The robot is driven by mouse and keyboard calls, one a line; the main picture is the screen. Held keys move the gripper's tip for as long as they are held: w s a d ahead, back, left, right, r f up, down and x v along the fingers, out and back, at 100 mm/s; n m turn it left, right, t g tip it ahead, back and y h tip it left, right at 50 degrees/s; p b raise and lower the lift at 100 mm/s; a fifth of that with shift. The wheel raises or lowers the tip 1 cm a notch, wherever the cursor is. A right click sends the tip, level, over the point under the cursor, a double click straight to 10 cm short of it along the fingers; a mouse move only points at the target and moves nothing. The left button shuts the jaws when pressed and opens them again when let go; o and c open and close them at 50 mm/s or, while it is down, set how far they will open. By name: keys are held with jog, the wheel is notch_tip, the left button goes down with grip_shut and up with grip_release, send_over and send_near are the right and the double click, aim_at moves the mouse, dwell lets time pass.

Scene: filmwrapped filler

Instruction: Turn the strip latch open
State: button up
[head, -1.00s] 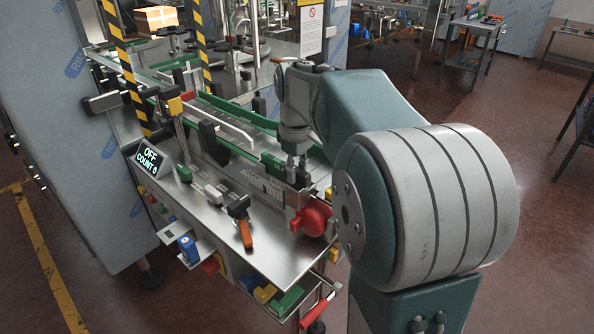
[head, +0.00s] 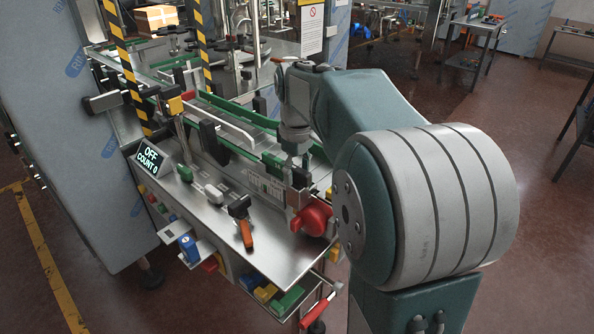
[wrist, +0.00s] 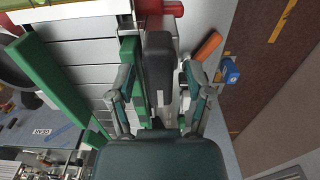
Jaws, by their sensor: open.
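My gripper (wrist: 160,78) is open in the wrist view, its two fingers spread on either side of a dark grey block (wrist: 158,58) and the end of a green bar (wrist: 130,55). I cannot tell whether the fingers touch either one. In the head view my gripper (head: 297,172) points down at the right end of the metal machine top, just behind a red knob (head: 314,216). That red knob also shows at the top of the wrist view (wrist: 160,8). No part is clearly recognisable as the strip latch; the grey block may be it. The arm hides part of this area.
An orange-handled clamp (head: 242,222) lies left of the red knob on the machine top. A display (head: 150,159) reads OFF, COUNT 0. Green guide rails (head: 236,112) run behind my gripper. Striped posts (head: 125,65) stand at the left.

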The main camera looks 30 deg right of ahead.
aim_at(297, 168)
notch_tip(297, 168, up, 12)
dwell(0.6)
jog(key=s+a+f+m+t, duration=0.2)
jog(key=s+a+f, duration=0.4)
jog(key=s, duration=0.3)
jog(key=s+a+f+m+t, duration=0.2)
jog(key=s+a+f, duration=0.4)
jog(key=s, duration=0.4)
jog(key=shift+a+f+t, duration=0.3)
jog(key=shift+f+t, duration=0.5)
